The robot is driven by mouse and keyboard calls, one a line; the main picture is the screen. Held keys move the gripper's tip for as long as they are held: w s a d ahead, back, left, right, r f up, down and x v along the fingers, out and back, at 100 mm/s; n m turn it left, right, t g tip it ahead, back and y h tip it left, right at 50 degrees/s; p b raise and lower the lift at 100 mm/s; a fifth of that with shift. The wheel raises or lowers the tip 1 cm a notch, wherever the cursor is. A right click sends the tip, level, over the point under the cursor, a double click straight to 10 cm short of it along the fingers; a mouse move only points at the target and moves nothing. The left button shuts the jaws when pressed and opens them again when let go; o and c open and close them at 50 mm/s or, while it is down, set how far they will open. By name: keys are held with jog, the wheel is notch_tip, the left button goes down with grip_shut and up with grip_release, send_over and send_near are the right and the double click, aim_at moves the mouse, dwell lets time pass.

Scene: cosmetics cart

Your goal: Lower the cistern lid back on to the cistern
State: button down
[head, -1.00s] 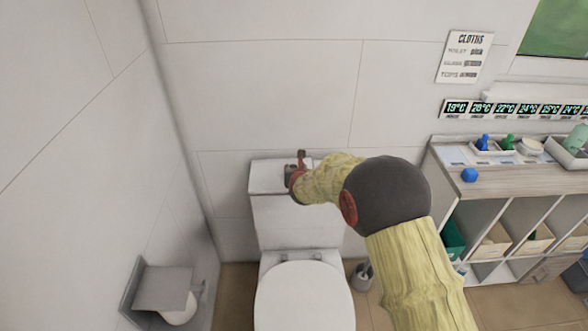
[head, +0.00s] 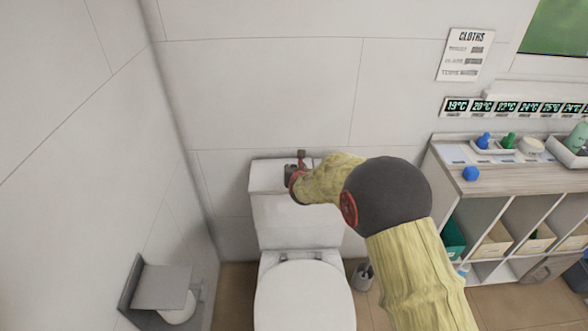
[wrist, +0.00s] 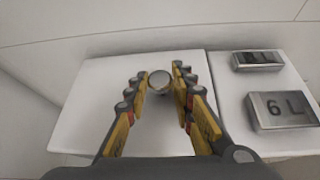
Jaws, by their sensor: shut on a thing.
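The white cistern lid (wrist: 95,118) fills the middle of the wrist view, with a round metal knob (wrist: 160,79) on top. My gripper (wrist: 159,90) has its yellow and grey fingers closed on either side of this knob. In the head view, my gripper (head: 296,178) is over the top of the white cistern (head: 298,222), which stands against the back wall. The lid (head: 266,175) shows there at the cistern's top, partly hidden by my gripper. I cannot tell whether a small gap lies under it.
Right of the lid is a white section with a metal plate marked 6 L (wrist: 283,110) and another metal block (wrist: 258,60). The toilet seat (head: 303,297) is below the cistern. A paper holder (head: 162,287) is at left, shelving (head: 520,180) at right.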

jog(key=c, duration=1.4)
grip_release()
jog(key=shift+s+f, duration=0.1)
jog(key=shift+f, duration=0.15)
jog(key=shift+s+r, duration=0.3)
jog(key=shift+r, duration=0.05)
jog(key=v, duration=1.1)
jog(key=shift+d+r, duration=0.1)
jog(key=shift+r, duration=0.05)
